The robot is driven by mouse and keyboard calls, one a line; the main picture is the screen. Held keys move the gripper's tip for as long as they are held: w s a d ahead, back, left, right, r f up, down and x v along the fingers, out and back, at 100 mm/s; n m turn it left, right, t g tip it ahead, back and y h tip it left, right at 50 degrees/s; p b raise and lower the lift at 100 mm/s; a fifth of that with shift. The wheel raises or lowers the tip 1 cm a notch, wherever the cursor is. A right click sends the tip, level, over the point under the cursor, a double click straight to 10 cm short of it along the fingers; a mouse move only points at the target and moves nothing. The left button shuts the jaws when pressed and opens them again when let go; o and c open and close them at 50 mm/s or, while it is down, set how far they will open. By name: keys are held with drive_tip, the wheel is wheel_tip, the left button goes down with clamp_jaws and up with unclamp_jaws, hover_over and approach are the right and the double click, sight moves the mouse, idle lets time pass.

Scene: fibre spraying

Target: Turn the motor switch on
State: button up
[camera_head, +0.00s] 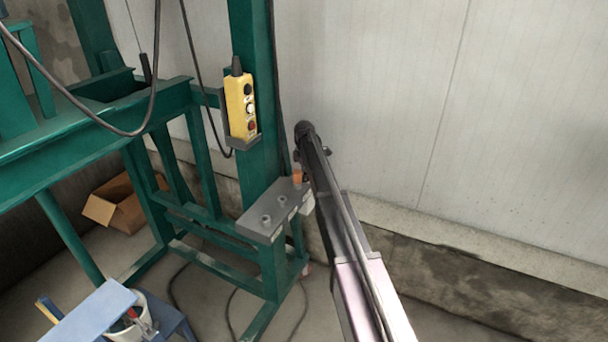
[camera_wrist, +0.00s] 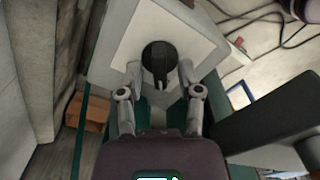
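The motor switch appears to be a black round knob (camera_wrist: 157,53) with a raised grip bar, on a pale plate on a grey box (camera_wrist: 113,40) in the wrist view. My gripper (camera_wrist: 161,73) is open, with one fingertip on each side of the knob's lower part. I see small gaps beside the knob; whether either finger touches it is hard to tell. The grip bar points down the picture, towards my palm.
A yellow button pendant (camera_head: 241,107) hangs on the green post (camera_head: 255,60). A grey panel with several knobs (camera_head: 262,222) sits lower on the green frame. A cardboard box (camera_head: 120,205) and a blue stool (camera_head: 95,312) stand at left. Cables hang and lie around.

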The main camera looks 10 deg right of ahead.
clamp_jaws()
drive_tip(key=shift+a+m, duration=0.1)
drive_tip(key=shift+m, duration=0.2)
drive_tip(key=m, duration=0.6)
drive_tip(key=shift+m, duration=0.3)
drive_tip(key=m, duration=0.6)
drive_tip(key=shift+m, duration=0.4)
drive_tip(key=shift+o, duration=1.4)
unclamp_jaws()
